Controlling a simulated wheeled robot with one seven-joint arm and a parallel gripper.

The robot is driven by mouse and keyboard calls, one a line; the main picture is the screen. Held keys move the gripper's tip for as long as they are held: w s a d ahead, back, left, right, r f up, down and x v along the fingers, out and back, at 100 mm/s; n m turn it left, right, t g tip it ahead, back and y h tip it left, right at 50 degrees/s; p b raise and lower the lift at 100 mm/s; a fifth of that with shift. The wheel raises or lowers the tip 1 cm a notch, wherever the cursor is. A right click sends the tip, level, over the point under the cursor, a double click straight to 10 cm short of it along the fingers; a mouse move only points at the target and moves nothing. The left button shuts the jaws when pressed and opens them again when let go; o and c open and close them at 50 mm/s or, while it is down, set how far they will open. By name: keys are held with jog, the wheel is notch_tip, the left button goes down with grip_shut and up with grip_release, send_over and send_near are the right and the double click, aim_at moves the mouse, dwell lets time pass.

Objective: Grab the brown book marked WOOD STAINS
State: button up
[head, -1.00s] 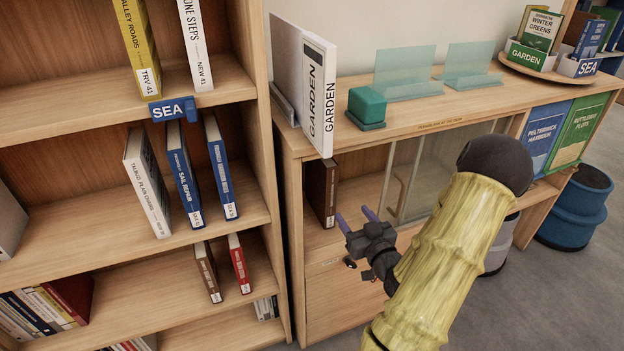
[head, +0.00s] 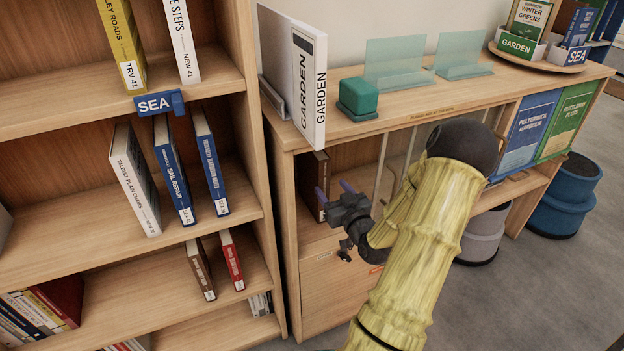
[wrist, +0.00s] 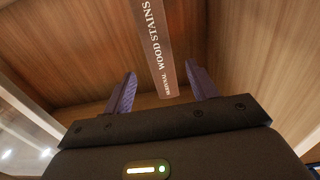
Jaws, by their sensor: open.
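The brown book (head: 311,178) stands upright in the open left bay of the low cabinet, partly behind my fingers in the head view. In the wrist view its spine (wrist: 152,40), lettered WOOD STAINS, shows between my two fingers. My gripper (head: 333,190) is open, with its purple fingertips at the front of that bay. In the wrist view the fingers (wrist: 160,74) lie one on each side of the spine's lower end, with a gap on both sides. I cannot tell how far they reach along the book.
Glass doors with bar handles (head: 382,165) are just right of my gripper. A tall bookshelf (head: 245,120) is at left.

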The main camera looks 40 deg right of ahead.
aim_at(325, 181)
jog(key=x, duration=0.5)
jog(key=shift+b, duration=0.3)
jog(key=shift+w, duration=0.1)
jog(key=x, duration=0.1)
jog(key=b+x, duration=0.1)
jog(key=x, duration=0.2)
jog(key=shift+w+f, duration=0.3)
jog(key=shift+w, duration=0.15)
jog(key=shift+r, duration=0.1)
jog(key=shift+c, duration=0.2)
grip_shut()
jog(key=shift+w+r, duration=0.1)
